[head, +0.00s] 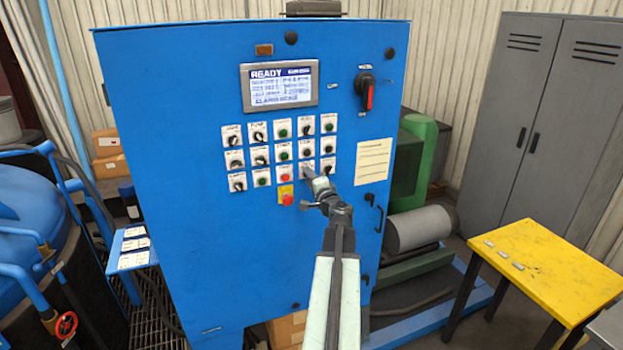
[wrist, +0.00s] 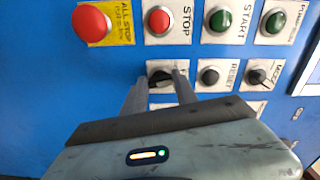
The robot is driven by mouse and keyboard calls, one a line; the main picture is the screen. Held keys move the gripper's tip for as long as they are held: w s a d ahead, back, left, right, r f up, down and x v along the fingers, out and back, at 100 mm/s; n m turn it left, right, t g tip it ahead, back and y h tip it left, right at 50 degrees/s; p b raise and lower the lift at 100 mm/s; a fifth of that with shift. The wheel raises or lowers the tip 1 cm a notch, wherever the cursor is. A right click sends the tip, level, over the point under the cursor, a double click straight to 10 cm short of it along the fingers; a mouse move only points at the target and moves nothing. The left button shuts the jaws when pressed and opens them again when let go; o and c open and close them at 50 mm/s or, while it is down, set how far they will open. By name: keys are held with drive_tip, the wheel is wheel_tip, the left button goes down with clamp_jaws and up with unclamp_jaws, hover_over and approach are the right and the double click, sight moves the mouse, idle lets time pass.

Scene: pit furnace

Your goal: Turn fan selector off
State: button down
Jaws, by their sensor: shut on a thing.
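A black selector knob (wrist: 160,75) on a white label plate sits on the blue control cabinet (head: 200,270), beside the red STOP button (wrist: 159,20). Its label is mostly hidden by my fingers, so I cannot read it as the fan selector. My gripper (wrist: 161,84) has one finger on each side of this knob and is shut on it. In the head view my gripper (head: 309,174) reaches the panel at the lower right of the button grid and covers the knob. The knob's pointer direction is not clear.
The RESET knob (wrist: 209,75) and another selector (wrist: 257,77) are close beside it. The red ALL STOP button (wrist: 91,22) and green START button (wrist: 220,20) are near. A red-handled switch (head: 366,92) is higher on the cabinet. A yellow table (head: 545,262) stands at right.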

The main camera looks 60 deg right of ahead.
drive_tip(key=shift+n, duration=1.7)
drive_tip(key=shift+f+n, duration=0.1)
drive_tip(key=shift+n, duration=0.2)
drive_tip(key=c, duration=1)
unclamp_jaws()
drive_tip(key=shift+o, duration=0.2)
drive_tip(key=v, duration=0.7)
drive_tip(key=shift+s+a, duration=0.25)
drive_tip(key=shift+s, duration=0.05)
